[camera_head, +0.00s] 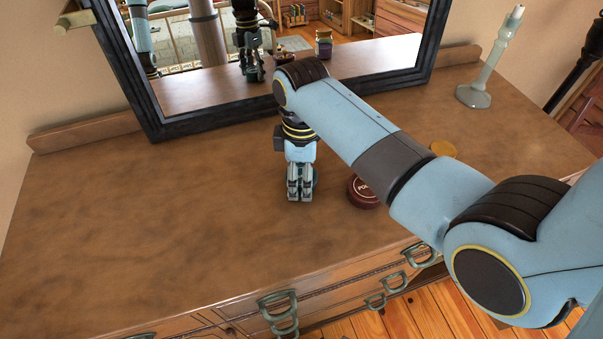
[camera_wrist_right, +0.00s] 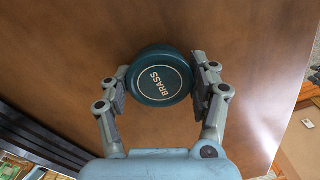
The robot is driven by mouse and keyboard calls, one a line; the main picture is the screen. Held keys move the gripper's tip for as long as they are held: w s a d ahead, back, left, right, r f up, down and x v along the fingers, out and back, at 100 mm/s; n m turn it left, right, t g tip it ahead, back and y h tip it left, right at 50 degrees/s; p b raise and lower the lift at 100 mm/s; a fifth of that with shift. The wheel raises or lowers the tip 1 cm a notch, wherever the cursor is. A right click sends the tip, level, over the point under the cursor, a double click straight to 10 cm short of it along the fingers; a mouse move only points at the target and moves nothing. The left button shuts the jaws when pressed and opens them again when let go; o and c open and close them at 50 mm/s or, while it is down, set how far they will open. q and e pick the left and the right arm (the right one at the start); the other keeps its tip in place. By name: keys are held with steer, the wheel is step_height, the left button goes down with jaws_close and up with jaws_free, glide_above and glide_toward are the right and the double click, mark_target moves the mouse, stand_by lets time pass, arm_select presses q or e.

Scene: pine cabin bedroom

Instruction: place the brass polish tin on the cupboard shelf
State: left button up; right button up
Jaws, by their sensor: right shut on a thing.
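The brass polish tin is a round, dark teal tin (camera_wrist_right: 160,76) with BRASS lettered on its lid. In the right wrist view it sits between the two fingers of my right gripper (camera_wrist_right: 163,92), which is shut on its sides. In the head view my right gripper (camera_head: 300,188) points down over the dresser top, and only a sliver of the tin shows behind the fingers. I cannot tell whether the tin touches the wood.
A dark red tin (camera_head: 361,192) stands just right of my right gripper, partly hidden by my arm. A yellow lid (camera_head: 443,149) shows behind the arm. A pale candlestick (camera_head: 488,65) stands back right. A black-framed mirror (camera_head: 165,126) stands behind. The dresser's left side (camera_head: 130,220) is clear.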

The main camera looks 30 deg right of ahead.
steer(key=o, duration=1.4)
steer(key=shift+f, duration=0.15)
steer(key=shift+c, duration=0.2)
